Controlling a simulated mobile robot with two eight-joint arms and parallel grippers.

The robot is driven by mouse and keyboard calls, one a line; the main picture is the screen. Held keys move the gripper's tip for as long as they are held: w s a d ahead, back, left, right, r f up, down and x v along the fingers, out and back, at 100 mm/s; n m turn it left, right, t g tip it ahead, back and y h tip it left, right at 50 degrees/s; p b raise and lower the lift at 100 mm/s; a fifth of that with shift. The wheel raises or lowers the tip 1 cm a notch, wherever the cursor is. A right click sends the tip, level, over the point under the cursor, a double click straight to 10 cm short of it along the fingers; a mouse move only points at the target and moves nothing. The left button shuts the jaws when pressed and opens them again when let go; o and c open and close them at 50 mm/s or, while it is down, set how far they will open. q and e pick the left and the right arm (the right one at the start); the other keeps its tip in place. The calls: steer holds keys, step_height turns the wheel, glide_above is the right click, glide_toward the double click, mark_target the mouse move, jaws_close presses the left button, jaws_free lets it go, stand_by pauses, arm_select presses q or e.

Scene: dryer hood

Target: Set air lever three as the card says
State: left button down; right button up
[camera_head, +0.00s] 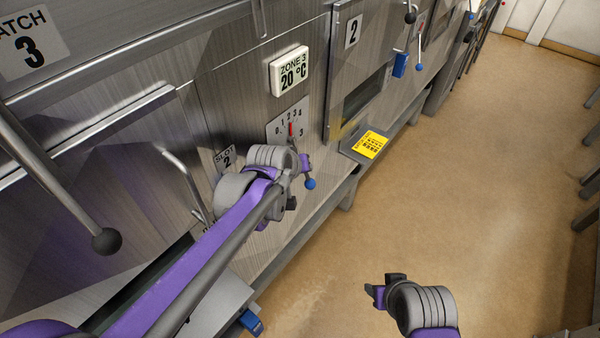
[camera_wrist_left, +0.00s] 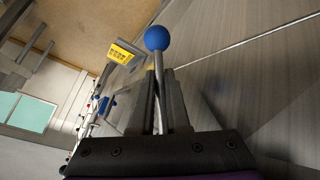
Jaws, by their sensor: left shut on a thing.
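Air lever three is a thin rod with a blue ball (camera_head: 310,183), below a scale plate (camera_head: 276,129) numbered 0 to 4 and marked 3. A red mark stands on the scale near the 2. My left gripper (camera_head: 303,165) is shut on the lever's rod. In the left wrist view the rod passes between the fingers (camera_wrist_left: 160,98), with the blue ball (camera_wrist_left: 157,38) beyond their tips. A yellow card (camera_head: 371,144) lies on a ledge to the right; its print is too small to read. My right gripper (camera_head: 382,291) hangs over the floor, its jaw opening unclear.
A display (camera_head: 290,71) reading "ZONE 3 20 °C" is above the scale. Another blue-ball lever (camera_head: 419,67) is farther along the hood. A black-ball handle (camera_head: 106,240) projects at the left. The floor (camera_head: 470,200) at the right is clear.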

arm_select(q)
steer(key=c, duration=0.9)
jaws_free()
steer(key=v, duration=1)
steer(key=shift+s+a+r+p, duration=0.1)
steer(key=shift+s+r+p, duration=0.1)
steer(key=shift+r+p, duration=0.15)
steer(key=shift+f, duration=0.15)
